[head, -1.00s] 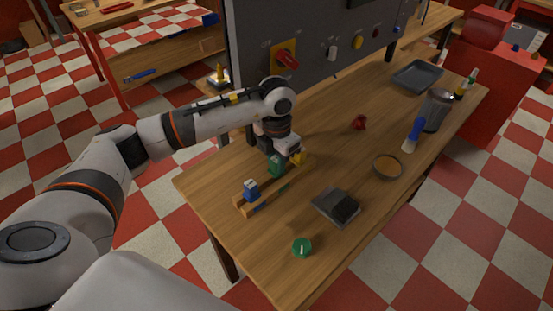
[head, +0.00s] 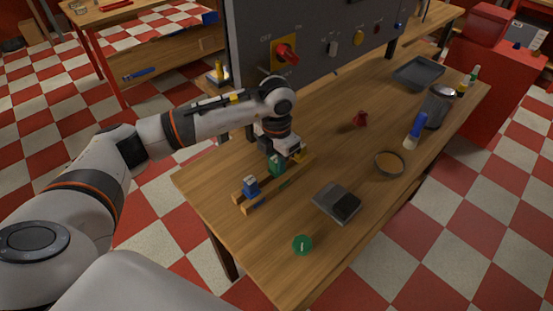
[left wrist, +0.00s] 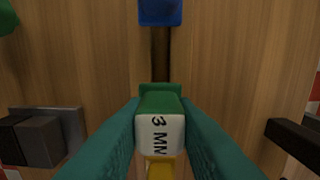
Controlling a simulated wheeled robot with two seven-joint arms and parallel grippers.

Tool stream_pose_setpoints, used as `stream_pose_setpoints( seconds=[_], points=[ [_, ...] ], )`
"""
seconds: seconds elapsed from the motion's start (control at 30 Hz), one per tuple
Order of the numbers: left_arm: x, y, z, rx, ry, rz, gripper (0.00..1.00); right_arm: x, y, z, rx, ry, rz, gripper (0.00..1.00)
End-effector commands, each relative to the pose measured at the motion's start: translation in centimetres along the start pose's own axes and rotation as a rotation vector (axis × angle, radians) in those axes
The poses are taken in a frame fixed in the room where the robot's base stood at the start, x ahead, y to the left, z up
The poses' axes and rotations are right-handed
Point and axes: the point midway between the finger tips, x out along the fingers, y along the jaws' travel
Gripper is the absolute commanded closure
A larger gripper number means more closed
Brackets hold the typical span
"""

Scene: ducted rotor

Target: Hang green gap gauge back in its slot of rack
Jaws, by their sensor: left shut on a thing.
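The green gap gauge (head: 276,166) is between the teal fingers of my left gripper (left wrist: 160,128). Its white face reading "3 MM" shows in the left wrist view (left wrist: 160,132). My left gripper is shut on it, directly over the wooden rack (head: 244,208). The green gauge is in line between the blue gauge (head: 250,187) and the yellow gauge (head: 299,156), which stand on the rack. Whether it is fully seated in its slot is hidden by the gripper. My right gripper is out of view.
A grey block with a black top (head: 337,202) and a green round piece (head: 302,245) lie in front of the rack. A shallow round dish (head: 389,165), a blue-handled brush (head: 415,131) and a red piece (head: 360,119) are farther right. A grey control panel (head: 320,45) stands behind.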

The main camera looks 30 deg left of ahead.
Motion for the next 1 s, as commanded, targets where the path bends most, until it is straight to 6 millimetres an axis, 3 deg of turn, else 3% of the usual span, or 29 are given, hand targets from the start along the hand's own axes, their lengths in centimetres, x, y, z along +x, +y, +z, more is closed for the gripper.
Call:
stream_pose_setpoints(
  seconds=[1.0],
  points=[
    [1.0,0.0,0.0,0.0,0.0,0.0,0.98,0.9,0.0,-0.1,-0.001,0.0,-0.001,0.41]
  ],
)
